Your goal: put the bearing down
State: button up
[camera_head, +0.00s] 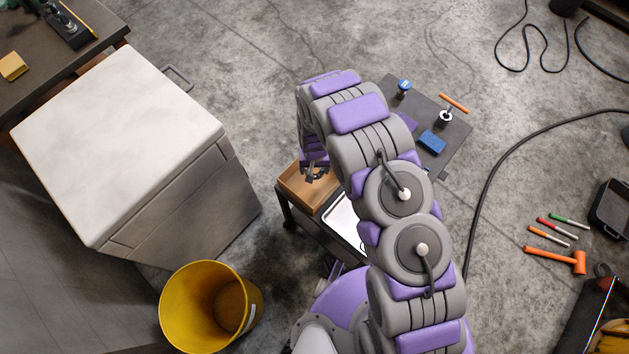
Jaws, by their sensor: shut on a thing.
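My gripper (316,177) hangs from my purple and grey arm above an open brown box (297,200) on a low dark stand. It is shut on the bearing, which is too small and dark in this view to tell apart from the fingers. I cannot tell whether the bearing touches the box floor. My arm hides part of the stand.
A white tray (345,222) lies beside the box, partly behind my arm. A dark mat (455,135) holds a blue block (432,143) and small parts. A grey cabinet (135,150) and yellow bucket (205,300) stand left. Tools, including an orange mallet (560,258), lie right.

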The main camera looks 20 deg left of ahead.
jog(key=b, duration=0.2)
send_over(314, 182)
jog(key=f, duration=0.6)
jog(key=shift+a, duration=0.25)
jog(key=shift+d+f, duration=0.15)
jog(key=shift+f, duration=0.7)
jog(key=shift+d+f, duration=0.15)
jog(key=shift+f, duration=0.7)
jog(key=shift+a+f+b, duration=0.1)
jog(key=shift+b, duration=0.2)
jog(key=o, duration=1.2)
jog(key=shift+o, duration=0.2)
notch_tip(314, 182, up, 12)
jog(key=p, duration=0.3)
jog(key=shift+p, duration=0.3)
